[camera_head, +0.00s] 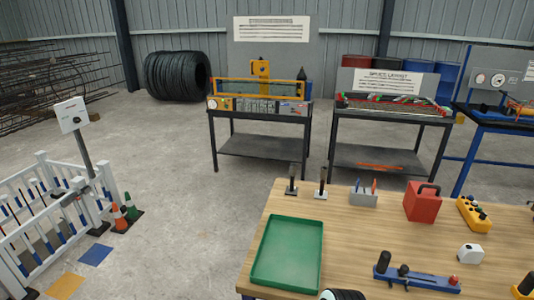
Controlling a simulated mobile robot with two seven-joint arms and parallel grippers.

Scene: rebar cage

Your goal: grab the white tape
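A small white rounded block with a dark spot, which looks like the white tape (470,253), sits on the wooden table (365,235) at the right. It stands upright on the bare wood, behind the right end of a blue bar tool (415,279). Nothing touches it. Neither of my grippers shows in the head view, so I cannot see their fingers.
A green tray (288,252) lies empty at the table's left. A red box (422,203), a yellow button box (473,213), a grey holder (363,197) and two dark upright tools stand along the back. A dark striped object, cut off, shows at the bottom edge.

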